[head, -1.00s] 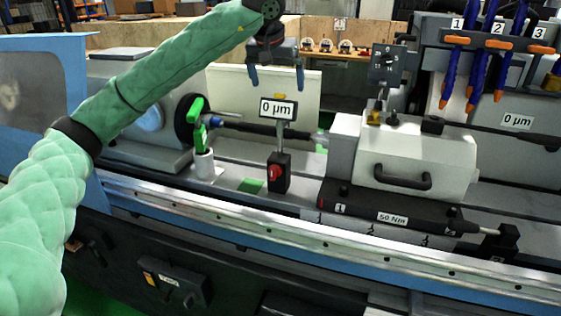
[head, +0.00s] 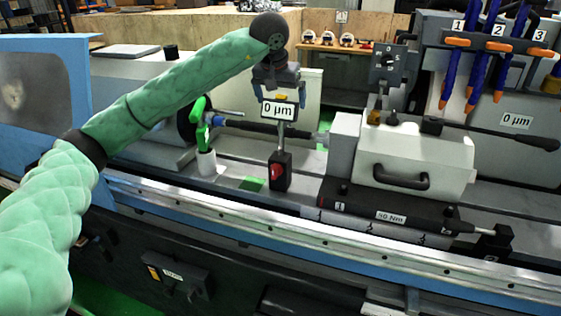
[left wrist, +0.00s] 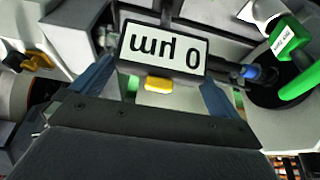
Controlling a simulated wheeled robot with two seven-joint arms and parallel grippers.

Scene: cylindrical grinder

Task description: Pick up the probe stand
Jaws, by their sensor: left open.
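The probe stand (head: 280,170) stands upright on the machine bed. It has a black base with a red knob, a thin grey post and a white "0 µm" display on top. My left gripper (head: 279,94) is directly above it, pointing down, with its fingers beside the display. In the left wrist view the display (left wrist: 163,52) shows upside down beyond and between the two blue fingers of the left gripper (left wrist: 152,92). A yellow part (left wrist: 158,85) of the stand also shows between the fingers. The gripper is open; contact cannot be told. My right gripper is not in view.
A dark shaft (head: 262,130) runs behind the stand. A green patch (head: 251,184) lies on the bed.

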